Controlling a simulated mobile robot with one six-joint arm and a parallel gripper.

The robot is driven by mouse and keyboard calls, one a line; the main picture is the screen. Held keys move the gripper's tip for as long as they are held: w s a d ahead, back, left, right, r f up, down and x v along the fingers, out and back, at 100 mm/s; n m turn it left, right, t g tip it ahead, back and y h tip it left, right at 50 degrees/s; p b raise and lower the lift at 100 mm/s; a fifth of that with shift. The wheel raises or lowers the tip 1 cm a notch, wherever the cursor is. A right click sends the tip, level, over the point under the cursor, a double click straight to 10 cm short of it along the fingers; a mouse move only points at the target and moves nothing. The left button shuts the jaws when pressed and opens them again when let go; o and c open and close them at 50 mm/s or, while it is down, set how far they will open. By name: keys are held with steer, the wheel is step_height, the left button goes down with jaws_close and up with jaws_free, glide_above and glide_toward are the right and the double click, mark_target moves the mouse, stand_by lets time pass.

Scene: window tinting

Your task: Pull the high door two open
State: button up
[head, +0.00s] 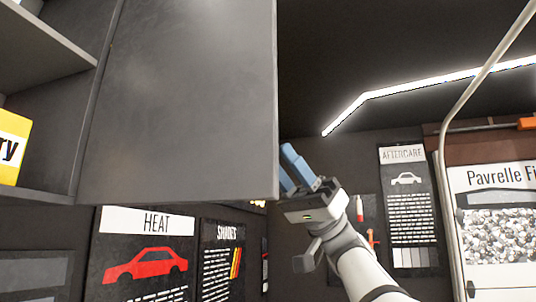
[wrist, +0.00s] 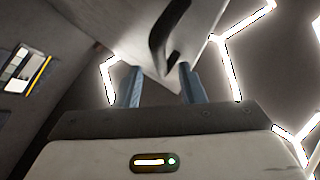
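A dark grey cabinet door (head: 185,100) fills the upper left of the head view and stands out beside an open shelf compartment. No handle shows on the face seen there. In the wrist view a pale panel, apparently this door (wrist: 130,35), hangs over the fingers, with a dark handle (wrist: 168,38) on it. My gripper (head: 290,160) is at the door's lower right edge in the head view. In the wrist view my gripper (wrist: 158,85) has its two blue fingers apart, with the panel's lower corner above and between them. I cannot tell whether they touch it.
A shelf (head: 40,55) at the left holds a yellow box (head: 12,145). Below the door, a heat poster (head: 145,255) and a shades poster (head: 222,255) hang on the wall. A pale curved pole (head: 445,150) stands at the right.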

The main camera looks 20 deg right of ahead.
steer(key=shift+b+v, duration=0.3)
steer(key=shift+v, duration=1.25)
